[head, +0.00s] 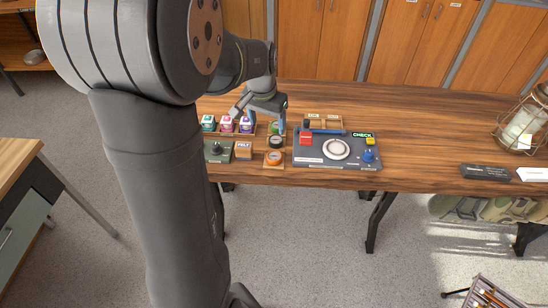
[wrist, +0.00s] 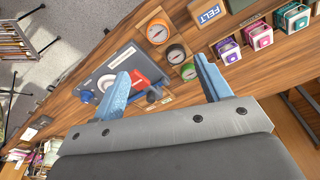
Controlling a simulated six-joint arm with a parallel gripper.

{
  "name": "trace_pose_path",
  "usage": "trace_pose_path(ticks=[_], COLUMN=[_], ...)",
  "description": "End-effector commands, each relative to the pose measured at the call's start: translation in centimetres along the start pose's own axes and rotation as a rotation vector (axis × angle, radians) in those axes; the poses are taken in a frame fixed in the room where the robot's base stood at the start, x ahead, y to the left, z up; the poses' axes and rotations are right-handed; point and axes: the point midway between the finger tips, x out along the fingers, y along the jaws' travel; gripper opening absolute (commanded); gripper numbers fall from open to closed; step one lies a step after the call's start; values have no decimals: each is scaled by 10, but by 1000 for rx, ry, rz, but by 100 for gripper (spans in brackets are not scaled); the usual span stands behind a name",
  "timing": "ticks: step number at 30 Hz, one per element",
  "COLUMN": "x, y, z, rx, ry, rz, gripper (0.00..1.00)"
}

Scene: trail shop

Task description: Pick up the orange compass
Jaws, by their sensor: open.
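The orange compass (head: 274,158) is round with a pale dial and sits at the near end of a wooden holder, in front of a black compass (head: 275,142) and a green compass (head: 275,128). In the wrist view the orange compass (wrist: 158,31) is at the top, beyond the fingertips, with the black compass (wrist: 176,53) and green compass (wrist: 188,71) closer. My gripper (wrist: 161,68) has its blue fingers wide apart and nothing between them. In the head view my gripper (head: 267,120) hangs over the far part of the compass row, partly hiding the green compass.
A dark console (head: 312,161) with a white dial, red block and blue knob stands close right of the compasses.

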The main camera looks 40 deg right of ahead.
Motion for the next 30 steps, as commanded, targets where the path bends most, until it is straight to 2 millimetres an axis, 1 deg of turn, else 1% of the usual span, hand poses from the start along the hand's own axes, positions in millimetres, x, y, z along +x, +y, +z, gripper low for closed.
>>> trace_pose_path(ticks=[6,12,16,23,30], x=[47,87,104,117,149], y=[1,1,1,2,7], z=[1,0,0,-1,-6], rx=[-1,-2,-2,-2,-1], ry=[-6,-6,-3,-3,-5], rz=[2,2,1,1,2], gripper=[70,70,70,70,70])
